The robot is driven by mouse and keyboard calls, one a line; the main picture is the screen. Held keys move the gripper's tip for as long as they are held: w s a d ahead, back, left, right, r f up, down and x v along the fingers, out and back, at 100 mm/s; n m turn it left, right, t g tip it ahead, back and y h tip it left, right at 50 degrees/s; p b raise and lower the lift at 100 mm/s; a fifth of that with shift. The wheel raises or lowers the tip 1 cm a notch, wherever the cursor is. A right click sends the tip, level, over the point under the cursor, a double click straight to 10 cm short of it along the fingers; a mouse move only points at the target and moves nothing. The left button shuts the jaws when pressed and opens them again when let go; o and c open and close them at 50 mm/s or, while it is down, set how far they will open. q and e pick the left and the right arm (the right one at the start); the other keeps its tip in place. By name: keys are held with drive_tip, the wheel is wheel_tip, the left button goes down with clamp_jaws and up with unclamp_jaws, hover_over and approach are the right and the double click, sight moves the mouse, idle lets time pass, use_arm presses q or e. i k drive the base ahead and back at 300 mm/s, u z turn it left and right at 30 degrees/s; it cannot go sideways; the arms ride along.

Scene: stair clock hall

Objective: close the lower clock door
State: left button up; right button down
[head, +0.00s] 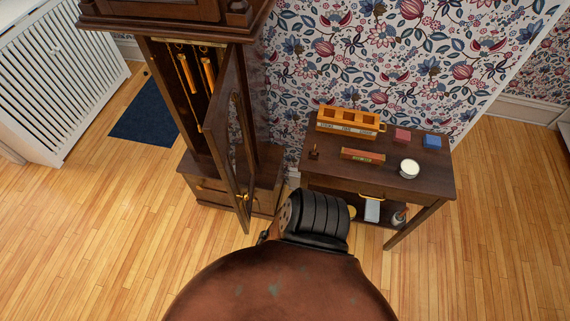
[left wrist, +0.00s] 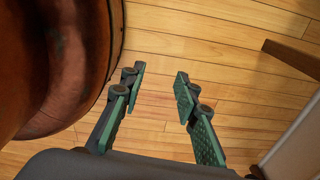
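The tall clock (head: 185,172) stands left of centre in the head view. Its lower door (head: 217,140), a dark wooden frame with a pane, stands open and swung out toward me from the right side of the opening. A small brass fitting (head: 243,197) shows low by the door. Brass weights (head: 208,73) hang inside the open case. My left gripper (left wrist: 155,92) shows in the left wrist view, with its green fingers apart and nothing between them, above the wooden floor. The door is not recognisable in that view. My right gripper is in neither view.
A dark side table (head: 430,178) stands right of the clock, bearing an orange wooden box (head: 345,122), a white round pot (head: 409,169) and small blocks. A white radiator cover (head: 50,80) and blue mat (head: 145,112) are at left. Floor in front of the radiator is clear.

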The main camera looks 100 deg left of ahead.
sight(226, 128)
drive_tip(key=i, duration=0.25)
drive_tip(key=u, duration=3)
